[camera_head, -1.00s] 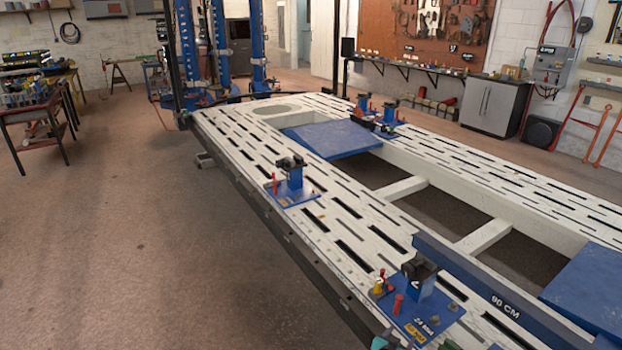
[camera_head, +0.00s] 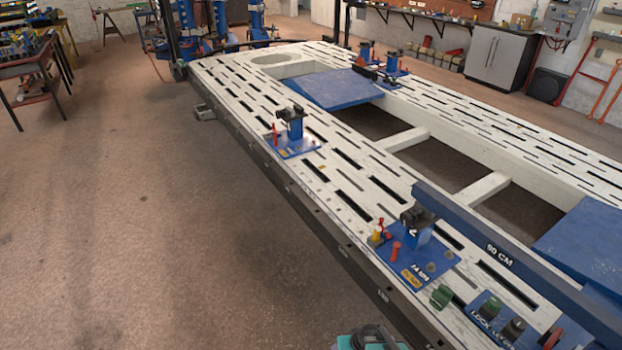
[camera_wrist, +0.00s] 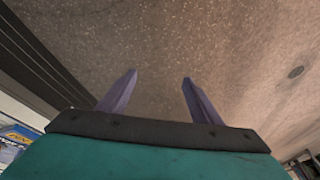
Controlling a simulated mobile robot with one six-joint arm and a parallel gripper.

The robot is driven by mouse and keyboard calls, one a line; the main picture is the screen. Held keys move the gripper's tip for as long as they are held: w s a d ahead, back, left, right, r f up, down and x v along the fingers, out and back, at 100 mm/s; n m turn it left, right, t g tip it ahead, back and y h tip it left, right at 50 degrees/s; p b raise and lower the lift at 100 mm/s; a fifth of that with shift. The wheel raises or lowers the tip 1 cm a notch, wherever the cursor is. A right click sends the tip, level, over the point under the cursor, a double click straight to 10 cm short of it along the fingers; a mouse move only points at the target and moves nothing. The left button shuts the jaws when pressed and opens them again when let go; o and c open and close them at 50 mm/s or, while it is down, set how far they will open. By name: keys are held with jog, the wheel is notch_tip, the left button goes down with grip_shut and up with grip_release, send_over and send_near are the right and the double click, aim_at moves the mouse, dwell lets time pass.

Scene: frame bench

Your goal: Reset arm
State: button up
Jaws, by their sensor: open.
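In the wrist view my gripper (camera_wrist: 158,88) shows two purple fingers spread well apart. It is open, with nothing between the fingers. Behind them are a dark bar and my teal wrist housing. The wrist camera looks onto the brown floor (camera_wrist: 235,50). In the head view a teal part of my arm shows at the bottom edge, beside the near side of the white slotted frame bench (camera_head: 338,172); the fingers cannot be made out there.
Blue clamp stands (camera_head: 292,132) and another near clamp base (camera_head: 418,258) sit on the bench. A blue 90 CM beam (camera_head: 490,245) lies along it. Controls on a blue LOCK LEVERS plate (camera_head: 500,312) are close to my arm. The floor (camera_head: 150,240) left of the bench is clear.

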jog(key=s+d+r+g, duration=0.1)
jog(key=s+g, duration=0.2)
jog(key=s, duration=0.4)
jog(key=s+d+r+g+h, duration=0.1)
jog(key=s+d+g, duration=0.1)
jog(key=s, duration=0.5)
jog(key=s+d+r+m+g+h, duration=0.1)
jog(key=s+r+g, duration=0.1)
jog(key=s+g, duration=0.2)
jog(key=s, duration=0.3)
jog(key=shift+d, duration=0.35)
jog(key=shift+r, duration=0.1)
jog(key=c, duration=0.6)
jog(key=shift+c, duration=0.6)
jog(key=shift+d, duration=0.1)
